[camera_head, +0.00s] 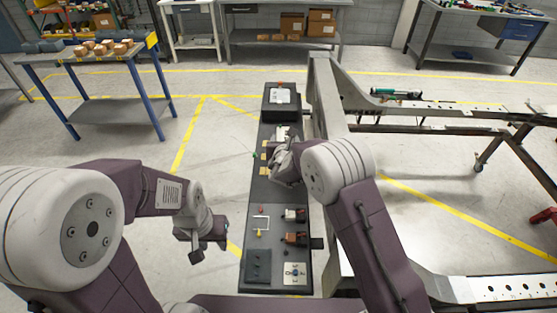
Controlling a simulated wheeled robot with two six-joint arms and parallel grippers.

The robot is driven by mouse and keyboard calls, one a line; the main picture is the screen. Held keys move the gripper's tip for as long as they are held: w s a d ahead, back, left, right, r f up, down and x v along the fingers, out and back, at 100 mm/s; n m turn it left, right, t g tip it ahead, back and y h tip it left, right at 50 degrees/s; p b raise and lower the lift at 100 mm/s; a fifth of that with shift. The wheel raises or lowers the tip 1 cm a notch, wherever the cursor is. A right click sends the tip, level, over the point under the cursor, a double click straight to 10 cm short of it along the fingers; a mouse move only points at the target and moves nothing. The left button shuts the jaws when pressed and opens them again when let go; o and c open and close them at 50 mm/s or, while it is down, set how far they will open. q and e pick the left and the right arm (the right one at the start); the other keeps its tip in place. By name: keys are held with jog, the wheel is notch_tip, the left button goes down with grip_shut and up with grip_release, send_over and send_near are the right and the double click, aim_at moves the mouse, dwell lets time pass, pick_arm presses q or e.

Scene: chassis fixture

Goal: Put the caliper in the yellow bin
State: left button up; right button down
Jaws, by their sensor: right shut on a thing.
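My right gripper (284,162) is over the far half of a long narrow dark bench (258,190). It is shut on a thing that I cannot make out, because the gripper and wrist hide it. Small yellow patches (263,171) show just left of this gripper; I cannot tell whether they belong to a yellow bin. I cannot clearly pick out the caliper. My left gripper (206,240) hangs over the floor left of the bench, apart from it; its jaw opening is unclear.

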jog(key=f+b, duration=0.6)
jog(key=shift+w+f, duration=0.2)
jog(key=shift+f, duration=0.15)
jog(key=shift+f+b, duration=0.2)
jog(key=shift+b, duration=0.1)
jog(key=shift+s, duration=0.1)
notch_tip(320, 180, down, 9)
jog(key=shift+f+p, duration=0.1)
jog(key=shift+p, duration=0.25)
jog(key=shift+f, duration=0.35)
